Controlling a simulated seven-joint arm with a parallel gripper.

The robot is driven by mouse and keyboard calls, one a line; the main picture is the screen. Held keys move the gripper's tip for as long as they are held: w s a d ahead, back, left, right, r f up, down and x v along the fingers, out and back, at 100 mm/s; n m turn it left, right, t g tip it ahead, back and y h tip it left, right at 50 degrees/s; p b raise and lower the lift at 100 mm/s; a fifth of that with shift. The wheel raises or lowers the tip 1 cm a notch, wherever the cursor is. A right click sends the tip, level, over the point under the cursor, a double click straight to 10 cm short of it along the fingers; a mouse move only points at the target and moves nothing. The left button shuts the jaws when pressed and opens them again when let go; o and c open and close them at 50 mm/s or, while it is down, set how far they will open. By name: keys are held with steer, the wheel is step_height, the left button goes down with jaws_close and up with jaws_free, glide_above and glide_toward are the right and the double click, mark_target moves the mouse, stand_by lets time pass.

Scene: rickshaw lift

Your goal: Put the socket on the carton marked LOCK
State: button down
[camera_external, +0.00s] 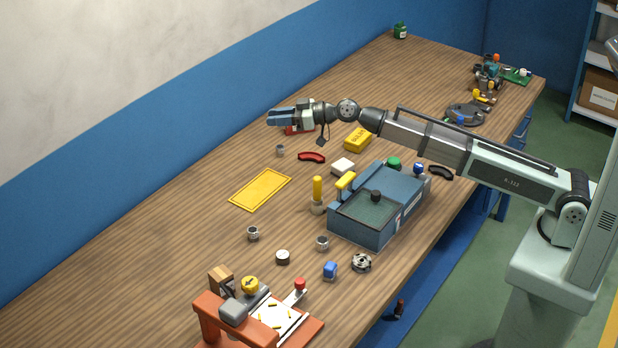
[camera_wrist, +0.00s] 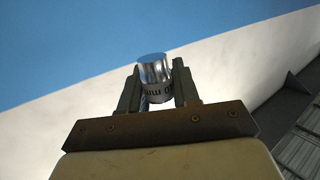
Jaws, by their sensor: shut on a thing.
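My gripper (camera_external: 275,118) is stretched out level above the far-left part of the bench, pointing left toward the wall. In the wrist view my gripper (camera_wrist: 158,88) is shut on a shiny metal socket (camera_wrist: 155,72), with dark printing around its lower part. The socket cannot be made out in the external view. A yellow carton (camera_external: 357,139) with dark lettering lies on the bench to the right of the gripper. Its lettering is too small to read surely, and I cannot tell which carton is marked LOCK.
A red object (camera_external: 298,130) lies partly hidden beneath the gripper. Small metal parts (camera_external: 253,233) (camera_external: 322,243), a red handle (camera_external: 312,157) and a white block (camera_external: 342,166) lie about. A blue machine (camera_external: 388,212) stands mid-bench. Bare wood surrounds the yellow mat (camera_external: 260,189).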

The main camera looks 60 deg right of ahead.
steer(key=s+a+n+g+y, duration=0.3)
steer(key=a+n+g+y, duration=0.15)
steer(key=a, duration=1.85)
steer(key=n+g+y, duration=0.3)
steer(key=n+g, duration=0.1)
steer(key=g, duration=0.1)
glide_above(215, 276)
step_height(215, 276, down, 12)
steer(key=shift+r, duration=0.25)
steer(key=shift+f, duration=2.45)
steer(key=c, duration=0.8)
jaws_free()
steer(key=shift+f, duration=0.1)
